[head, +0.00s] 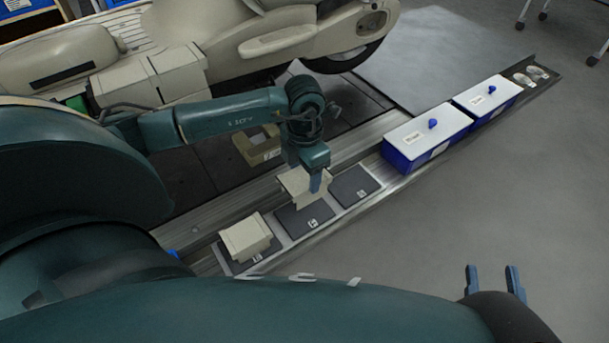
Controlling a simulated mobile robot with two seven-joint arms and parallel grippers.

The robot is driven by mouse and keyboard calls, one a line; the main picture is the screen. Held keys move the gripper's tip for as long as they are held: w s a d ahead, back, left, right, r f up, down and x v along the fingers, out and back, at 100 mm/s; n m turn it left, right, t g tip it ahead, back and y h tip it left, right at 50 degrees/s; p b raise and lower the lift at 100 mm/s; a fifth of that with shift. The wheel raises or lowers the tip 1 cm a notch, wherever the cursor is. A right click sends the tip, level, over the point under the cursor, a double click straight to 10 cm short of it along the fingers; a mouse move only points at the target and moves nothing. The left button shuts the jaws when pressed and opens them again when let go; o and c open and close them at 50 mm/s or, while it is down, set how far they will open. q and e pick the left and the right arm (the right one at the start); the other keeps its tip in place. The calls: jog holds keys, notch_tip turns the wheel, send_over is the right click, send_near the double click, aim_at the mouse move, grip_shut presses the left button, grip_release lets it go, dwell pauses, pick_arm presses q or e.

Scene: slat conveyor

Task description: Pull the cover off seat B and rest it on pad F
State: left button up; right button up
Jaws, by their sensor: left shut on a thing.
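My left gripper (316,183) is shut on a beige box-like cover (295,184). The cover is over the far edge of the middle dark pad (304,219); whether it touches is unclear. A bare dark pad (354,187) lies to its right. Another beige cover (245,236) sits on the left pad (232,262). An open beige seat (262,143), its top uncovered, stands behind my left arm with a small label. The letters on pads and seat are too small to read surely. My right gripper (493,284) is open and empty over the floor at lower right.
Two blue bins with white lids (428,133) (488,96) stand on the rail to the right, with small items (531,75) beyond. A large beige motorcycle (230,45) stands behind on the slat conveyor. Grey floor (540,190) at right is clear.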

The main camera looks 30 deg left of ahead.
pick_arm(q)
jog(key=shift+f+b, duration=1.75)
jog(key=shift+f, duration=0.45)
jog(key=shift+f+b, duration=0.6)
jog(key=shift+f, duration=0.2)
pick_arm(e)
jog(key=shift+w+a+f+m+t+y, duration=0.2)
jog(key=shift+a+m+t+y, duration=0.15)
jog(key=shift+m, duration=0.25)
jog(key=shift+r, duration=0.3)
jog(key=shift+f, duration=0.25)
pick_arm(q)
jog(key=shift+f, duration=0.35)
jog(key=shift+f+b, duration=0.35)
jog(key=shift+b, duration=0.1)
jog(key=shift+f, duration=0.2)
pick_arm(e)
jog(key=shift+a+r, duration=0.1)
jog(key=shift+a, duration=0.05)
jog(key=shift+r, duration=0.1)
